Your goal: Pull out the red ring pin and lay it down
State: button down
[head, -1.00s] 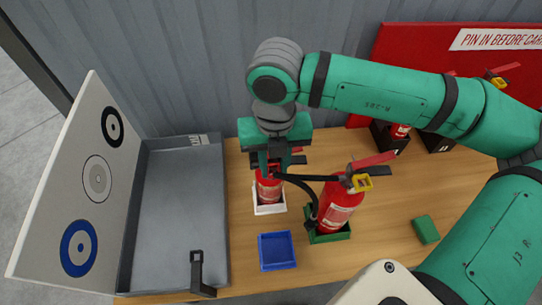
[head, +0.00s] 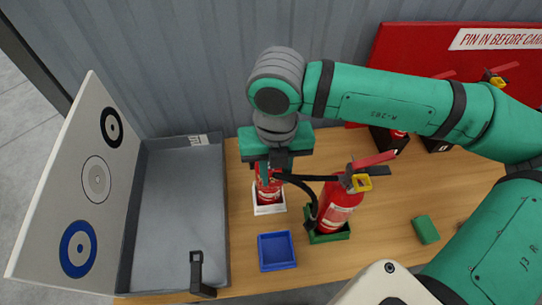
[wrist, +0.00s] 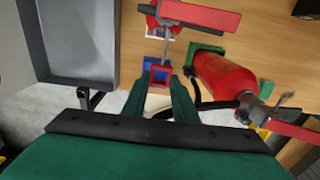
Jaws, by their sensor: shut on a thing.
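The red ring pin (wrist: 160,77) shows in the wrist view as a small squarish red ring between my two green fingertips. My gripper (wrist: 160,80) is shut on it. A thin grey rod runs from near the ring towards the extinguisher's red lever (wrist: 205,13); I cannot tell whether it is still in the valve. In the head view my gripper (head: 269,178) is over the smaller red extinguisher (head: 268,192), which stands in a white holder (head: 269,209). The gripper hides its top, and the ring is not clear there.
A blue tray (head: 277,250) stands in front of the white holder. A larger extinguisher (head: 337,206) in a green holder (head: 328,237) stands close on the right, with a black hose. A grey bin (head: 180,215) is left; a green block (head: 425,229) lies right.

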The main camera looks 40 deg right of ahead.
jog(key=shift+s, duration=0.1)
jog(key=shift+s+a, duration=0.75)
jog(key=shift+s, duration=0.3)
